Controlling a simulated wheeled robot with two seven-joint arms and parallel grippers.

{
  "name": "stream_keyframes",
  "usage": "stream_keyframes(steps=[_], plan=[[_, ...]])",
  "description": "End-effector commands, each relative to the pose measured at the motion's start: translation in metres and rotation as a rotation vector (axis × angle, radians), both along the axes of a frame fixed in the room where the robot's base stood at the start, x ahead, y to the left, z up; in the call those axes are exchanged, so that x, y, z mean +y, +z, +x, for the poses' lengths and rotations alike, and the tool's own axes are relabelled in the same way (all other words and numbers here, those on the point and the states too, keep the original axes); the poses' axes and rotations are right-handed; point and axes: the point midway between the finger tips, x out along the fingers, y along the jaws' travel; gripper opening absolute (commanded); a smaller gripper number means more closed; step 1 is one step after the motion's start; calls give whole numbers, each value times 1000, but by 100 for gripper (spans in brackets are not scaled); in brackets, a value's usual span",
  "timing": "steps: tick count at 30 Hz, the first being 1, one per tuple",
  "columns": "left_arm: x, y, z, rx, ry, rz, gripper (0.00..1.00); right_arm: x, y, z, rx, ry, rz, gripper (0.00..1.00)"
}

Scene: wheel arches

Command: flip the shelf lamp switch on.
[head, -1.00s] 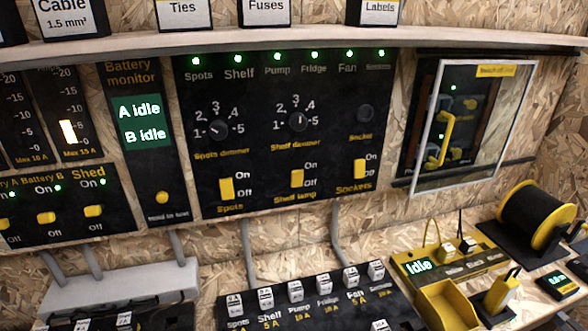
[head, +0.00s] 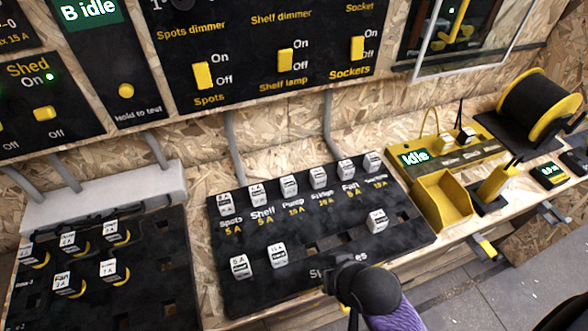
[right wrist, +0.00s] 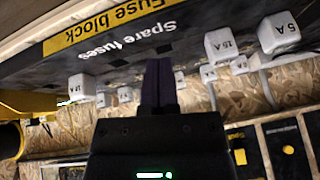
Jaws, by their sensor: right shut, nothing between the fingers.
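The shelf lamp switch (head: 286,60) is a yellow rocker on the black wall panel in the head view, with On printed at its upper right and Off at its lower right. I cannot tell clearly which way it is tipped. My right arm enters the head view at the bottom, in front of the fuse board and well below the switch; its fingertips are hidden there. In the right wrist view my right gripper (right wrist: 158,80) is shut and empty, near the spare fuses. My left gripper is not in view.
The spots switch (head: 203,76) and sockets switch (head: 357,48) flank the shelf lamp switch. The fuse board (head: 300,215) with several white fuses lies below. A yellow bin (head: 443,200) and cable reel (head: 540,105) stand at right.

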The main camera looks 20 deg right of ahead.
Motion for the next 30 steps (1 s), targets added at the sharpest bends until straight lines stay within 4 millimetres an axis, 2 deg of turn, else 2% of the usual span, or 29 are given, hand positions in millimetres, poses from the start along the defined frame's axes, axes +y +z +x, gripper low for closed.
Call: stream_keyframes(steps=[1,5,6,10,13,16,26,30], plan=[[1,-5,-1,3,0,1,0,0,17,28,-113,-93,82,0],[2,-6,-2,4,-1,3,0,-2,73,104,-435,-356,416,0],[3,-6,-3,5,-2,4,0,-4,93,126,-530,-427,544,0],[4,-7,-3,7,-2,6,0,-17,152,175,-774,-586,958,0],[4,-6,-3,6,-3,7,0,-27,183,193,-885,-634,1194,0],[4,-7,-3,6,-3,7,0,-32,198,199,-931,-648,1315,0],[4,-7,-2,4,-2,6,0,-33,201,200,-939,-651,1341,0],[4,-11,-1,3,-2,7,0,-33,202,214,-940,-650,1339,0]])
